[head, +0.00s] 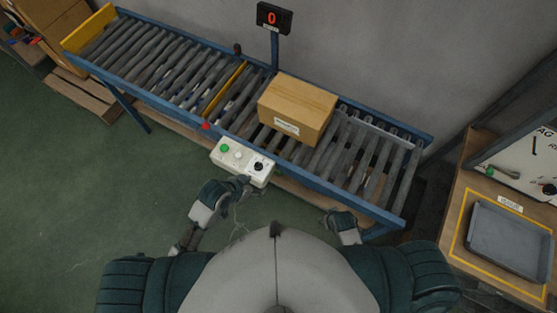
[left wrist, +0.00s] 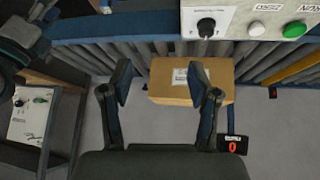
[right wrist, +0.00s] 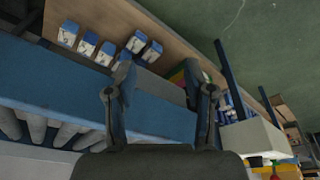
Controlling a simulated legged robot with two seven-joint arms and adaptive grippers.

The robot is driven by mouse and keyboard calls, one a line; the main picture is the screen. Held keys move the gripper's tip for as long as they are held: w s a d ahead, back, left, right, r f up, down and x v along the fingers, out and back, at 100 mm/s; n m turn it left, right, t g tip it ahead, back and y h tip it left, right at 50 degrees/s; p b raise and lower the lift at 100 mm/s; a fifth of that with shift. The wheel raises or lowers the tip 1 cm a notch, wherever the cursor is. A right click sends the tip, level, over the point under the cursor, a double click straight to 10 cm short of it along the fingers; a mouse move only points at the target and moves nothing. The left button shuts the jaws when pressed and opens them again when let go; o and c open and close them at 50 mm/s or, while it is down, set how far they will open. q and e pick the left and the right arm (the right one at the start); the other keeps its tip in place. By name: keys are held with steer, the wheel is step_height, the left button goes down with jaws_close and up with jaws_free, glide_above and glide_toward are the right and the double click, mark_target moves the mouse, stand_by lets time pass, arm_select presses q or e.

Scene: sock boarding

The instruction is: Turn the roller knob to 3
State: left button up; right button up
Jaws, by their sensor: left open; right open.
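The roller knob (head: 258,167) is a small black dial at the right end of a pale control box (head: 239,156) on the conveyor's near side. In the left wrist view the knob (left wrist: 206,27) shows near the top edge; its setting is too small to read. My left gripper (head: 243,181) is just in front of the box, near the knob. In its wrist view the open fingers (left wrist: 161,84) are empty and apart from the knob. My right gripper (head: 334,213) is low by the conveyor's near edge, open and empty in its wrist view (right wrist: 160,80).
A display (head: 272,18) behind the conveyor reads 0. A green button (head: 225,148) and a white button (head: 238,154) share the control box. A cardboard box (head: 297,104) sits on the rollers. A table with a grey tray (head: 510,240) stands at right.

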arm_select(q)
steer(key=w+d+r+m+h, duration=0.1)
steer(key=w+d+r+m, duration=0.1)
steer(key=d+m, duration=0.15)
arm_select(e)
steer(key=s+f+g, duration=0.1)
steer(key=s+f, duration=0.2)
steer(key=f, duration=0.5)
steer(key=s+f, duration=0.3)
steer(key=f, duration=0.5)
arm_select(q)
steer(key=m+g+y, duration=0.2)
steer(key=m+g, duration=0.1)
steer(key=g, duration=0.1)
glide_toward(257, 165)
steer(key=x, duration=0.9)
steer(key=shift+d+f, duration=0.15)
steer(key=shift+d, duration=0.05)
arm_select(e)
steer(key=s+d+f, duration=0.3)
steer(key=s+f, duration=0.8)
steer(key=s, duration=0.3)
steer(key=shift+s+d+f+g, duration=0.2)
steer(key=shift+s+f+g, duration=0.05)
steer(key=shift+s+g, duration=0.15)
arm_select(q)
steer(key=shift+c, duration=0.3)
